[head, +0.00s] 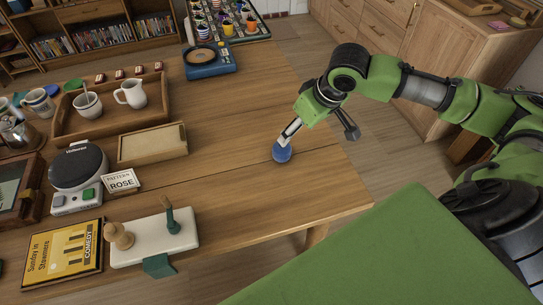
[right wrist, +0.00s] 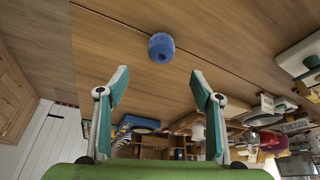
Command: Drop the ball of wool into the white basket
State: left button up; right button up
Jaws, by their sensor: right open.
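A blue ball of wool (head: 282,154) rests on the wooden table near its right side. My right gripper (head: 289,135) is just above and beside it in the head view, with a finger partly overlapping the ball. In the right wrist view the ball (right wrist: 161,48) lies just beyond the two fingertips, about centred between them. That gripper (right wrist: 159,72) is open and nothing is between its fingers. I cannot tell whether a fingertip touches the ball. I see no white basket in either view. My left gripper is not in view.
A white board (head: 150,252) with wooden and green items lies at the table's front. A wooden tray (head: 100,128) with cups, a shallow box (head: 153,158), a scale (head: 75,200) and a blue device (head: 209,70) stand left and back. The table around the ball is clear.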

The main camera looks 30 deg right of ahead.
aim_at(282, 148)
jog(key=x, duration=0.7)
jog(key=shift+w+f, duration=0.15)
jog(key=shift+f, duration=0.1)
jog(key=shift+x, duration=0.85)
jog(key=x, duration=0.4)
jog(key=shift+w+a+f, duration=0.1)
jog(key=shift+a+f, duration=0.05)
jog(key=shift+f, duration=0.05)
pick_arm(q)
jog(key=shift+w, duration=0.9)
pick_arm(e)
jog(key=c, duration=1.2)
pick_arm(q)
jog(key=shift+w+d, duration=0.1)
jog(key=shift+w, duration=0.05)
pick_arm(e)
jog(key=shift+c, duration=0.4)
jog(key=shift+r, duration=0.15)
